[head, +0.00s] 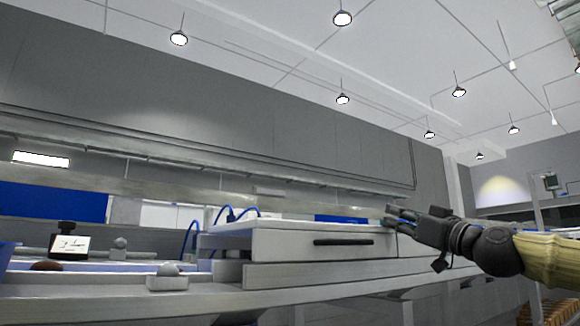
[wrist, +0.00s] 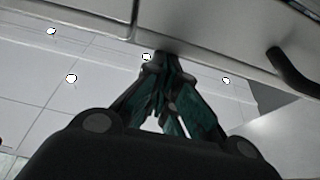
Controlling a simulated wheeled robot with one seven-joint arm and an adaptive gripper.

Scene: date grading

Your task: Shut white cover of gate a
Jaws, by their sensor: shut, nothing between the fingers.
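A white cover (head: 285,243) with a long black handle (head: 344,242) on its front face sits on the bench in the head view. It looks lowered and roughly level; I cannot tell if it is fully shut. No label naming the gate is readable. My gripper (head: 389,215) is shut and empty at the cover's right end, by its top edge. In the wrist view the closed fingertips (wrist: 162,60) are close to the white panel's edge (wrist: 215,28), and the black handle (wrist: 291,71) shows at the right. Whether the fingers touch the cover is unclear.
A grey block with a knob (head: 168,278) stands left of the cover on the bench ledge (head: 100,308). A small display (head: 69,244) stands further left. Blue cables (head: 190,237) rise behind the cover. The air above the cover is clear.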

